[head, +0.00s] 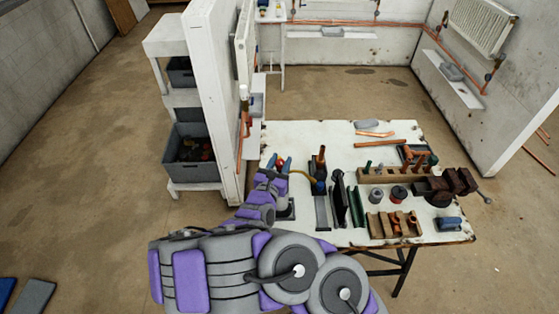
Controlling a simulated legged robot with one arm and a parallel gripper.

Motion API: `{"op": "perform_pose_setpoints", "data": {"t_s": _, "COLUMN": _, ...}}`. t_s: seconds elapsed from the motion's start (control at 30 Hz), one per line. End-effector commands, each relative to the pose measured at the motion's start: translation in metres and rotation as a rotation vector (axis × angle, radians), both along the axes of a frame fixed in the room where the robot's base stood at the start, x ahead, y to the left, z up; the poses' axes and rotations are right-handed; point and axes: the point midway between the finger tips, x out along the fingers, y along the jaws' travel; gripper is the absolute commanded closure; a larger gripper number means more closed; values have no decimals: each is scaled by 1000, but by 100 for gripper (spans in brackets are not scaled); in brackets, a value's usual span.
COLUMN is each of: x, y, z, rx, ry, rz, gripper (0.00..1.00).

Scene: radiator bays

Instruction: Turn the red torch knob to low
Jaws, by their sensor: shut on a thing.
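My gripper (279,165) reaches over the left end of the white workbench (340,134), its two blue-tipped fingers pointing away from me. A small red part, which looks like the red torch knob (281,162), shows between the fingertips, and the gripper is shut on it. A thin yellow-brown hose (302,173) runs from beside the fingers to the right, towards a dark upright item with a copper-brown top (320,160). The torch body is mostly hidden by my gripper and wrist. The knob's pointer and any low mark are too small to read.
A white partition with shelves and a grey bin (190,170) is close on the left.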

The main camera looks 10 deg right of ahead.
Motion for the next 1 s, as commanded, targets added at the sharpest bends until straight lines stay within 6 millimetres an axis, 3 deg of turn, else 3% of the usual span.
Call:
{"op": "perform_pose_setpoints", "data": {"t_s": 0.6, "x": -2, "y": -2, "z": 2, "rx": 2, "ry": 5, "rz": 418, "gripper": 92}}
{"op": "perform_pose_setpoints", "data": {"t_s": 1.0, "x": -1, "y": 0, "z": 1, "rx": 1, "ry": 0, "rz": 583, "gripper": 92}}
